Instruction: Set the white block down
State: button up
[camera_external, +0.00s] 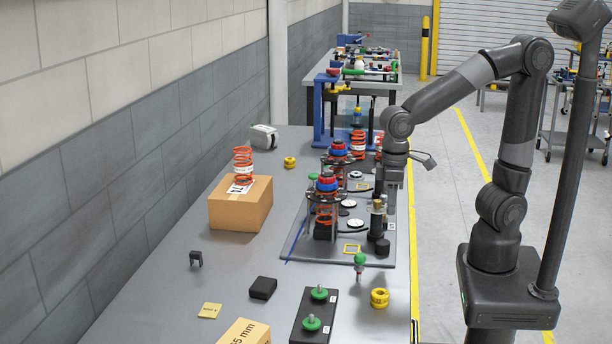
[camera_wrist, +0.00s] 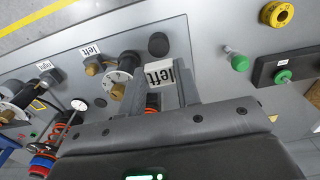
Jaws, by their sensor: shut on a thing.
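In the external view my gripper (camera_external: 383,190) is low over the right side of the grey fixture plate (camera_external: 330,257). The white block cannot be made out there. Whether its underside touches the plate is not clear.
Two red-and-blue-topped spring assemblies (camera_external: 326,200) stand left of my gripper. A cardboard box (camera_external: 240,205) is farther left. A green-topped part (camera_external: 360,260) and yellow ring (camera_external: 379,298) lie nearer the front.

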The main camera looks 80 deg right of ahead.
jog(key=r, duration=0.1)
jog(key=w+r, duration=0.1)
jog(key=r, duration=0.1)
jog(key=shift+r, duration=0.2)
jog(key=w, duration=2.5)
send_over(274, 270)
jog(key=f, duration=1.2)
jog(key=shift+s+d, duration=0.15)
jog(key=shift+d, duration=0.2)
jog(key=shift+a+f, duration=0.3)
jog(key=shift+a, duration=0.15)
jog(key=shift+f, duration=1.95)
jog(key=shift+f, duration=0.1)
